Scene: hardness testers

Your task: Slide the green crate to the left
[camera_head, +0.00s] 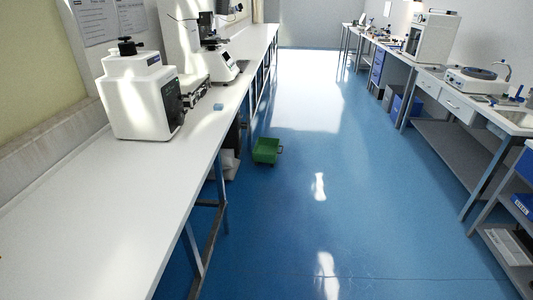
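The green crate (265,157) sits on the blue floor in the camera_head view, just right of the long white bench on the left. It is small and far off, with a small part sticking out at its right side. Nothing is seen touching it from above. My gripper is not in view, so I cannot see whether it is open or shut.
The long white bench (95,210) carries white hardness testers (138,100) and a small blue block (218,107). Its metal legs stand left of the crate. Another bench with instruments (470,100) runs along the right. The blue floor (340,200) between is clear.

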